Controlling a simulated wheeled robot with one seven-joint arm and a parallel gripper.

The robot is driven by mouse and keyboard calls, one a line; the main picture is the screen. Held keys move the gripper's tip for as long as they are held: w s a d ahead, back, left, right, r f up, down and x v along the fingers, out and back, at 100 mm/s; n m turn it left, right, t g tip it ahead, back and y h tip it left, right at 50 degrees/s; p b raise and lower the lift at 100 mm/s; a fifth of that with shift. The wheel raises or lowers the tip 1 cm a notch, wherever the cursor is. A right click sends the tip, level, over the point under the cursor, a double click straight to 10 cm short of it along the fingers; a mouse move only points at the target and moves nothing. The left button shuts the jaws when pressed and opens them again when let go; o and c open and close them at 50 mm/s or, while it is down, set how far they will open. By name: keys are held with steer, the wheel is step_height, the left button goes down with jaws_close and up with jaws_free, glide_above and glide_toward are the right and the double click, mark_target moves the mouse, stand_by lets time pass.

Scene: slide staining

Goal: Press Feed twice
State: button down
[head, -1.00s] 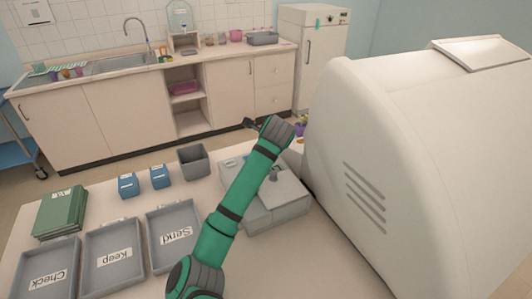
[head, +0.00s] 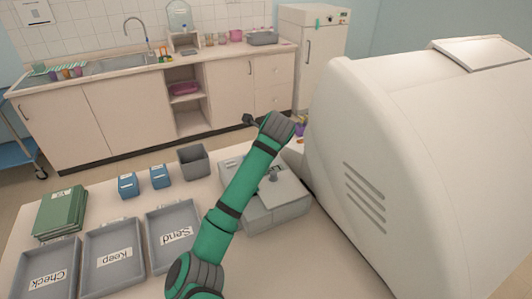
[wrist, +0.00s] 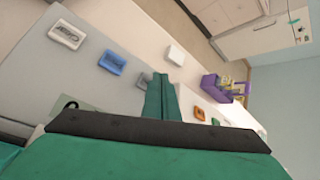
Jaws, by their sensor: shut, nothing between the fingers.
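In the wrist view, my gripper (wrist: 160,97) has its green fingers together over a pale panel, with nothing between them. Several buttons or tiles are around it: a grey one with a mark (wrist: 66,35), a blue one (wrist: 112,62), a white one (wrist: 176,54) and an orange one (wrist: 199,113). The fingertips are apart from the blue one in the picture. I cannot read a Feed label on any of them. In the head view my arm's end is beside the large white machine (head: 430,150), and the fingers are hidden.
A grey box-like device (head: 285,205) stands on the table behind my arm. Trays marked Check (head: 25,294), Keep (head: 90,277) and Send (head: 155,255) lie left. A grey bin (head: 194,162) is behind them. A purple container (wrist: 214,89) shows in the wrist view.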

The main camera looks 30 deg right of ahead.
steer(key=shift+r, duration=0.15)
steer(key=shift+r, duration=2.35)
stand_by(0.9)
